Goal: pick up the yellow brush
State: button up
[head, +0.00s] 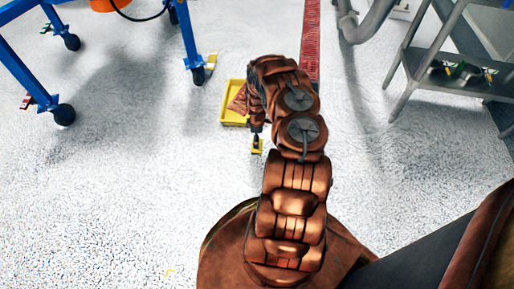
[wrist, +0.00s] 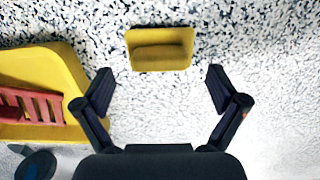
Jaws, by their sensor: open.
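A small yellow block-like thing with a darker rounded middle, which I take for the yellow brush (wrist: 160,36), lies on the speckled floor in the wrist view. It is just beyond my gripper (wrist: 160,88), roughly centred between the two dark fingertips and apart from both. The fingers are spread open with nothing between them. In the head view the brush (head: 257,151) shows as a small yellow patch just below the end of my arm. My gripper is mostly hidden there by the arm.
A yellow tray (wrist: 60,64) holding a red slatted thing (wrist: 30,103) lies close to my left finger. A blue wheeled frame (head: 188,40) stands at upper left, and a grey metal stand (head: 440,75) at upper right. A red floor strip (head: 311,40) runs behind.

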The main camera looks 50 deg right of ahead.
notch_tip(320, 180, down, 3)
jog(key=shift+f+b, duration=0.15)
jog(key=shift+b, duration=0.55)
jog(key=shift+c, duration=0.3)
jog(key=c, duration=1.2)
jog(key=shift+r, duration=0.2)
jog(key=shift+c, duration=0.2)
